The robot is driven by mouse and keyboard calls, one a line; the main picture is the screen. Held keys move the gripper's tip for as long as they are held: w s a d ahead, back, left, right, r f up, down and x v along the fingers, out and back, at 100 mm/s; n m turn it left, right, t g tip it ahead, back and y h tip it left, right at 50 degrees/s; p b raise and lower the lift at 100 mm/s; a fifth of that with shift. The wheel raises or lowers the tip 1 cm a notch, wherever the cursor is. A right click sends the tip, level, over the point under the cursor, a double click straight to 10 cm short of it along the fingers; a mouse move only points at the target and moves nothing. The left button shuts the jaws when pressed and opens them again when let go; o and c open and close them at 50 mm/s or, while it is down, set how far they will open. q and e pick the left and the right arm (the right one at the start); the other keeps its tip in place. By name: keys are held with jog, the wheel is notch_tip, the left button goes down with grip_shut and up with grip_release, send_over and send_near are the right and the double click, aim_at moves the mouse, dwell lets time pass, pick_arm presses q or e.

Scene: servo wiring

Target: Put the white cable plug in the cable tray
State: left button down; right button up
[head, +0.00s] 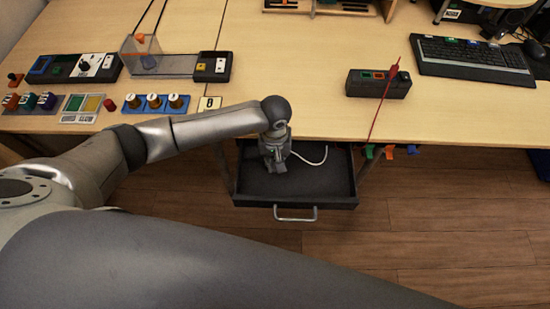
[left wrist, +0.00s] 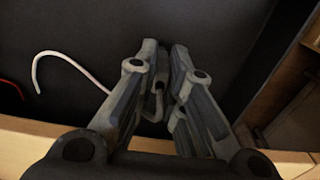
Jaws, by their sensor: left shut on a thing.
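My left gripper (head: 277,166) reaches down over the open dark cable tray (head: 325,188), which sits under the table's front edge. In the left wrist view its two fingers (left wrist: 165,62) are close together. It is shut on the white cable plug, whose body is mostly hidden between the fingers. The white cable (head: 312,161) curves out to the right of the gripper in the head view. In the left wrist view the cable (left wrist: 70,56) loops out to the left above the dark tray floor (left wrist: 225,35). I cannot tell whether the plug touches the floor.
The tray has a metal handle (head: 295,216) at its front. A dark box (head: 379,84) with a red cable (head: 382,107) stands on the table to the right. Colored plugs (head: 389,152) hang at the table edge. Switch panels (head: 72,68) and a keyboard (head: 472,58) stand farther out.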

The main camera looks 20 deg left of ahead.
aim_at(275, 161)
pick_arm(q)
jog(key=shift+f, duration=0.15)
jog(key=c, duration=1.5)
grip_release()
jog(key=shift+r, duration=0.3)
notch_tip(275, 161, up, 12)
jog(key=shift+f+b, duration=0.1)
jog(key=shift+b, duration=0.8)
